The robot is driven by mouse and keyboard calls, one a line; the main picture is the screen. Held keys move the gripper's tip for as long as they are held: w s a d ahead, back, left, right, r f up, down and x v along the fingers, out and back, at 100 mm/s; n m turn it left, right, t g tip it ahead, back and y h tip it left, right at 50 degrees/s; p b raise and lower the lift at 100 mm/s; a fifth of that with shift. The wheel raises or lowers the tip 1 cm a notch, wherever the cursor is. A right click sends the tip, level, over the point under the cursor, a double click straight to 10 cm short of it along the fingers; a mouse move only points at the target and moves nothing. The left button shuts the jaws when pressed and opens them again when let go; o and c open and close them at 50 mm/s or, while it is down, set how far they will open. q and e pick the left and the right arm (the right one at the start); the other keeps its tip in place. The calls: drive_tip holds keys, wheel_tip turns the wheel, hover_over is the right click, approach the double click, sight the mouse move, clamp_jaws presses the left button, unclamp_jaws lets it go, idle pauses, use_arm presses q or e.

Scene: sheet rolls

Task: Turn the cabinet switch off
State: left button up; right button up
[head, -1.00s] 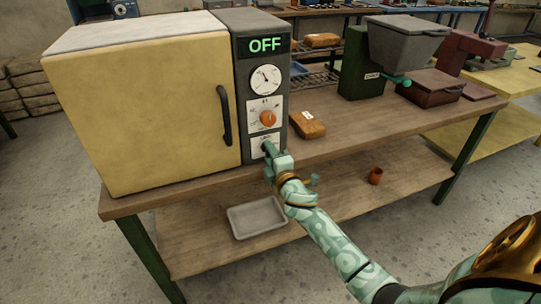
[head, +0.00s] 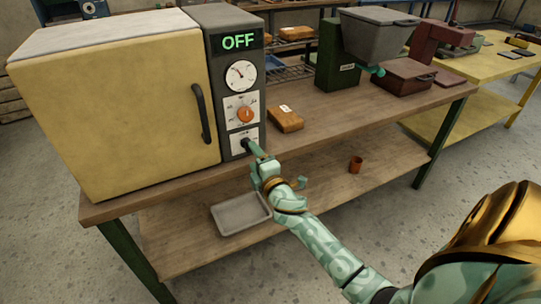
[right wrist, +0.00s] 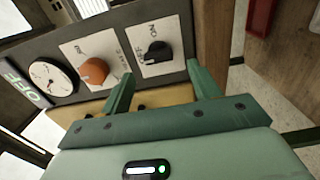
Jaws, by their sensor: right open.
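The yellow cabinet (head: 120,110) stands on the bench with a grey control panel on its right side. Its display (head: 238,41) reads OFF in green. The cabinet switch (right wrist: 157,52) is a small black knob on a white plate marked ON and OFF, low on the panel. In the head view the switch plate (head: 238,136) is partly hidden by my gripper. My right gripper (head: 252,148) is open in front of the switch. In the right wrist view its two fingers (right wrist: 158,74) stand apart, with the knob beyond the gap and clear of them. My left gripper is not in view.
An orange dial (head: 245,114) and a round gauge (head: 241,75) sit above the switch. A brown block (head: 286,119) lies on the bench beside the panel. A grey tray (head: 241,213) and an orange cup (head: 355,165) are on the lower shelf.

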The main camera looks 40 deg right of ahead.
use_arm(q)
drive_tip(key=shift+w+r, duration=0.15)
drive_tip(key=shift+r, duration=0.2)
use_arm(e)
drive_tip(key=v, duration=1.2)
drive_tip(key=shift+s+a, duration=0.1)
